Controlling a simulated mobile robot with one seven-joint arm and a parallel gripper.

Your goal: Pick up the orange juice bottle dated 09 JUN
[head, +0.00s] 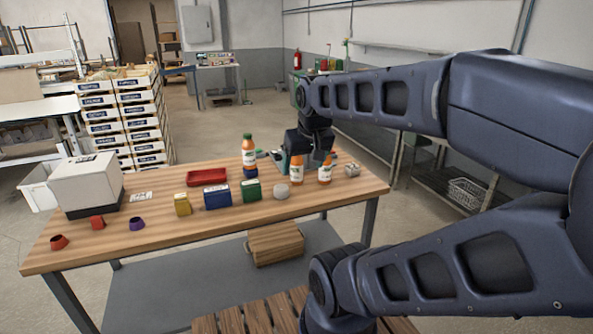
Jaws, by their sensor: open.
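One bottle (249,152) is at the back middle, apart from my gripper and seeming raised on a small blue object. A second bottle (297,172) and a third bottle (325,173) stand near the right end. The dates are too small to read, so I cannot tell which is 09 JUN. My gripper (308,157) is open, low over the right end by these two bottles. Its fingertips are not clear, and I cannot tell whether it touches a bottle.
A red tray (207,176), yellow box (182,204), blue box (217,195), green box (251,190) and round pale item (281,191) lie mid-table. A white machine (87,180) stands at the left. The front table edge is mostly clear.

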